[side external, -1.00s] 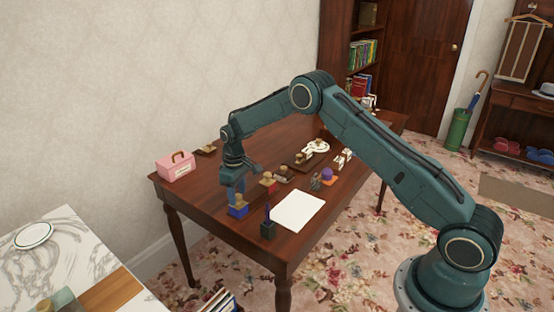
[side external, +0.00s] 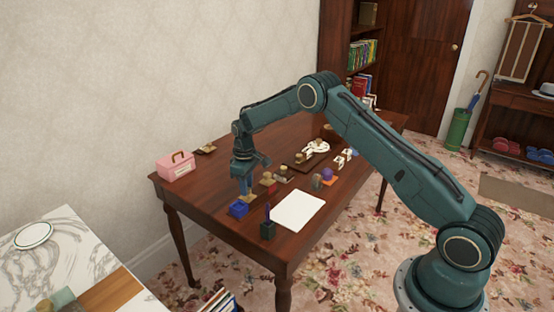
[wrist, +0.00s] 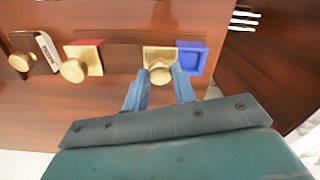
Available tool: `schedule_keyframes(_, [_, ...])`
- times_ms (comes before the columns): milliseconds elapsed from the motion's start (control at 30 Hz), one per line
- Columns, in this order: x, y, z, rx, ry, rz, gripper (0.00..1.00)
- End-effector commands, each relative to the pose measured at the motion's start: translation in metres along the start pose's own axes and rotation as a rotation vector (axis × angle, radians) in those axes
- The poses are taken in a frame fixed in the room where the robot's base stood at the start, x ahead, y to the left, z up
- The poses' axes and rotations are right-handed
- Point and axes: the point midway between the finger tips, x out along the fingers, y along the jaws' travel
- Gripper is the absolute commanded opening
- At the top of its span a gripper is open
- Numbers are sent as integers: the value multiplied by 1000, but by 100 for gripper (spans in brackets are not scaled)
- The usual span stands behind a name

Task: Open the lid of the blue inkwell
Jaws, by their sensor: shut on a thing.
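The blue inkwell (side external: 238,210) stands near the left front of the wooden desk. Its top is uncovered in the wrist view (wrist: 192,59), showing a blue square rim and hollow. Its brass square lid (wrist: 153,52) with a round knob is off to one side of it, to the left in the wrist view. My gripper (wrist: 160,80) is shut on the lid's knob, one blue finger on each side. In the side view my gripper (side external: 246,193) points down just behind and right of the inkwell. I cannot tell whether the lid touches the desk.
A red inkwell with a brass lid (wrist: 82,60) is close by on the lid's other side. A dark pen holder (side external: 267,229) and white paper (side external: 299,211) lie in front. A pink box (side external: 176,167) stands at the back left. Several small items crowd the desk's middle.

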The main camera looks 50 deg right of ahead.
Motion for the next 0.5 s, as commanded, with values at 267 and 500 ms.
schedule_keyframes(267, [0,0,0,1,1,1,48])
schedule_keyframes(500, [-1,0,0,1,1,1,48])
